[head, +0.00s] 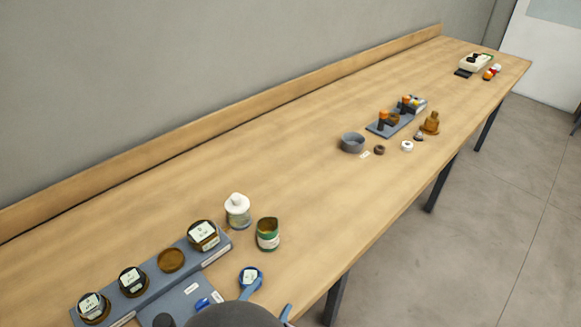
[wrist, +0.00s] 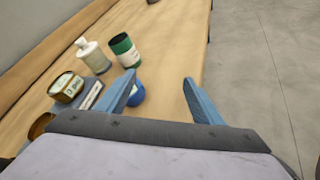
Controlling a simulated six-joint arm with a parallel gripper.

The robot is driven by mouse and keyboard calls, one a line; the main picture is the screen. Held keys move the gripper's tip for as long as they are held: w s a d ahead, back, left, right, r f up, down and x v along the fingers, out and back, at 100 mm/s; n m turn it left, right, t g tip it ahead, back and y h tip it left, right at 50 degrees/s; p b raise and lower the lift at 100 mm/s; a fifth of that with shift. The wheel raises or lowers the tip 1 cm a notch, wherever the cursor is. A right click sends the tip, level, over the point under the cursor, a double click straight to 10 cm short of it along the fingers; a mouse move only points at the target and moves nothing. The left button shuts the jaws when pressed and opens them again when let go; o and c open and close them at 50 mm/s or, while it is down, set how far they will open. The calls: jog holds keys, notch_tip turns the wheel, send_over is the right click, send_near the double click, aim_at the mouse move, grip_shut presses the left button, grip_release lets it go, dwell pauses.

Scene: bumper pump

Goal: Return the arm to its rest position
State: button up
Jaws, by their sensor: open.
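My gripper (wrist: 160,80) shows in the wrist view with its two blue fingers spread apart and nothing between them. In the head view my gripper (head: 271,298) is at the bottom, partly hidden by my dark arm part. A blue round item with a white label (head: 250,275) stands on the table (head: 300,190) by the left finger. It also shows in the wrist view (wrist: 138,95), partly behind that finger. I cannot tell whether the finger touches it.
A white-capped bottle (head: 238,212) and a green-brown jar (head: 268,235) stand beyond the gripper. A grey rack (head: 215,240) with labelled jars is at left. A grey bowl (head: 352,143) and small parts sit farther along. The table's middle is clear; its front edge is close at right.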

jog(key=s+d+r+m+g+y+p, duration=0.1)
jog(key=d+m+g+y, duration=0.1)
jog(key=d+m+g, duration=0.4)
jog(key=s+d+r+m+g+y+p, duration=0.1)
jog(key=d+m+g, duration=0.5)
jog(key=d+m, duration=0.8)
jog(key=r+m+y+p, duration=0.1)
jog(key=m, duration=0.5)
jog(key=shift+s+d+y, duration=0.25)
jog(key=shift+s+y, duration=0.05)
jog(key=shift+r, duration=0.1)
